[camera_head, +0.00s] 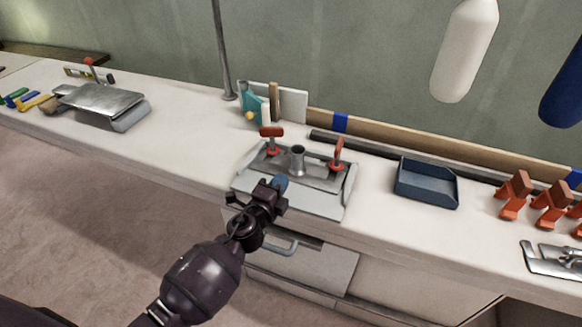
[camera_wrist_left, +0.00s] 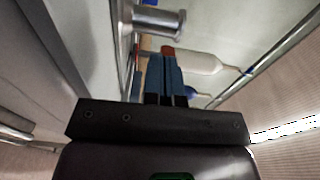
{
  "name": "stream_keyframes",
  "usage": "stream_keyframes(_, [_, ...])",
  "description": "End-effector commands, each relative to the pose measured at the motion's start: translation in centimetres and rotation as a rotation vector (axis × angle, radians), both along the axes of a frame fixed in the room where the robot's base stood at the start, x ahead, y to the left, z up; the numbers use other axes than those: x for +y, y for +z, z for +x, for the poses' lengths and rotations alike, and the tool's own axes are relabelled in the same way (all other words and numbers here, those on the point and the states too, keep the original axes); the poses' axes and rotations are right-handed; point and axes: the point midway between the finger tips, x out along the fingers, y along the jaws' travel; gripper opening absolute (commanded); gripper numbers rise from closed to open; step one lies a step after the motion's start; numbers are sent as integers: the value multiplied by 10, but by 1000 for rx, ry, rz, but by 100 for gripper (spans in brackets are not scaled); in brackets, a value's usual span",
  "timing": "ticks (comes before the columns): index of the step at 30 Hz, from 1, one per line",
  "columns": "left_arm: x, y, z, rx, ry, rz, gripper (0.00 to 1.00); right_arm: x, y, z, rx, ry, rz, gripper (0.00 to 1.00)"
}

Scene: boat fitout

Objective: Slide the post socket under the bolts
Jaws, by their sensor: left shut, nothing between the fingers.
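The post socket (camera_head: 297,160) is a grey metal plate with a short upright tube, lying on a light grey base plate (camera_head: 300,202) on the counter. Two red-handled bolts stand at its back left (camera_head: 271,139) and right (camera_head: 338,153). Whether the plate's edge is under the bolts I cannot tell. My left gripper (camera_head: 281,183) is at the front edge of the socket, shut and empty, its blue fingertips close to the plate; contact is unclear. In the left wrist view the shut blue fingers (camera_wrist_left: 165,78) point toward the scene, with the socket's tube (camera_wrist_left: 158,21) above them. My right gripper is out of view.
A dark blue tray (camera_head: 427,184) stands right of the socket, with orange clamps (camera_head: 514,196) farther right. A wooden plank (camera_head: 440,146) lies along the back. A thin pole (camera_head: 222,50) rises at back left. A white fender (camera_head: 466,50) hangs above. A drawer handle is below the counter.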

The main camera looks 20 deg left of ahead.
Motion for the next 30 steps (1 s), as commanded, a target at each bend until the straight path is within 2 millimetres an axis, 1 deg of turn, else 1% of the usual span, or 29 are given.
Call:
stream_keyframes(1, [-1, 0, 9, 0, -1, 2, 0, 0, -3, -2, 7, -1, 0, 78])
stream_keyframes(6, [-4, -1, 34, 1, 0, 2, 0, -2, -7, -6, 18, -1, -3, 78])
stream_keyframes(12, [-6, -1, 55, 1, 1, 0, 0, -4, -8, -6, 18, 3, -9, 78])
stream_keyframes(16, [-6, -1, 61, 1, 1, 0, 0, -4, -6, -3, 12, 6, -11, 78])
stream_keyframes(22, [-7, 0, 63, 0, 1, 0, 0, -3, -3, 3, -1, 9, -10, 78])
stream_keyframes(28, [-7, 0, 63, 0, 1, 0, 0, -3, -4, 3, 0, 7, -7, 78])
stream_keyframes(30, [-7, -1, 66, 1, 1, 0, 0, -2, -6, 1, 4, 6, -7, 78])
